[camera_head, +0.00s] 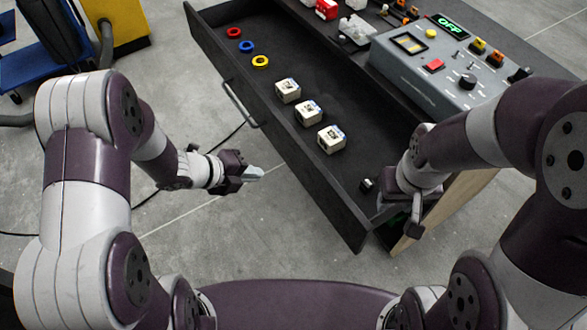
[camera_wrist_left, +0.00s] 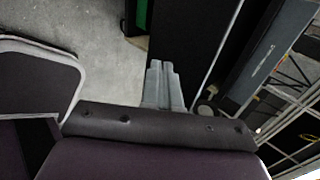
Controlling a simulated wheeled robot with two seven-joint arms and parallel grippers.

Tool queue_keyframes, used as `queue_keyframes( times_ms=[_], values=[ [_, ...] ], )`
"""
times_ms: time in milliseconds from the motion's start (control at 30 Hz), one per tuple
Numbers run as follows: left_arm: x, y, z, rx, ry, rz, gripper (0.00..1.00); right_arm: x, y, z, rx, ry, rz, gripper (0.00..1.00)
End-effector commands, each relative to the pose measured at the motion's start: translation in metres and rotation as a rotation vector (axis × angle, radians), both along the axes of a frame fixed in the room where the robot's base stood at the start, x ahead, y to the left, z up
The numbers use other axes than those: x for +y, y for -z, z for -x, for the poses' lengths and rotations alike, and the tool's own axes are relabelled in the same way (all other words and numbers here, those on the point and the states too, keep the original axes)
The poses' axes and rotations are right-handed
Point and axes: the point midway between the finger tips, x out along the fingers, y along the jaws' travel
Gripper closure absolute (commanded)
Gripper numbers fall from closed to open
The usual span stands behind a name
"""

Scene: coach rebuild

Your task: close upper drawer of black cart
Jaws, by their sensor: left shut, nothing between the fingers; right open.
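The upper drawer (camera_head: 300,165) of the black cart is pulled open, and its black front panel runs diagonally across the head view. A bar handle (camera_head: 240,104) sits on the outside of that panel. My left gripper (camera_head: 252,173) is shut and empty, apart from the panel on its outer side. Its closed grey fingers (camera_wrist_left: 163,84) also show in the left wrist view, with a dark panel beyond them. My right gripper (camera_head: 415,222) is open at the drawer's near right end; whether it touches the drawer is unclear, and its fingers are partly hidden.
In the drawer lie red, blue and yellow rings (camera_head: 261,61), three white boxes (camera_head: 309,113) and a small black item (camera_head: 366,184). A grey control box (camera_head: 440,68) stands on the cart top. A yellow cabinet (camera_head: 118,28) stands at upper left.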

Motion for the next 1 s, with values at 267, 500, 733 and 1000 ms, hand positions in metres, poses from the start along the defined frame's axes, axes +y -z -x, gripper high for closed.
queue_keyframes(
  times_ms=[267, 500, 733, 1000],
  values=[
    [-0.036, 0.044, -0.022, 0.005, 0.001, -0.001, 1.0, 0.0, 0.015, 0.0, 0.001, 0.0, 0.0, 0.57],
    [-0.068, 0.06, -0.045, 0.002, -0.001, -0.001, 1.0, 0.0, 0.017, 0.0, 0.001, 0.0, 0.0, 0.57],
    [-0.085, 0.061, -0.057, 0.004, -0.005, -0.001, 1.0, 0.0, 0.017, 0.0, 0.001, 0.0, 0.0, 0.57],
    [-0.086, 0.061, -0.058, 0.005, -0.007, -0.002, 1.0, 0.0, 0.017, 0.0, 0.001, 0.0, 0.0, 0.57]
  ],
)
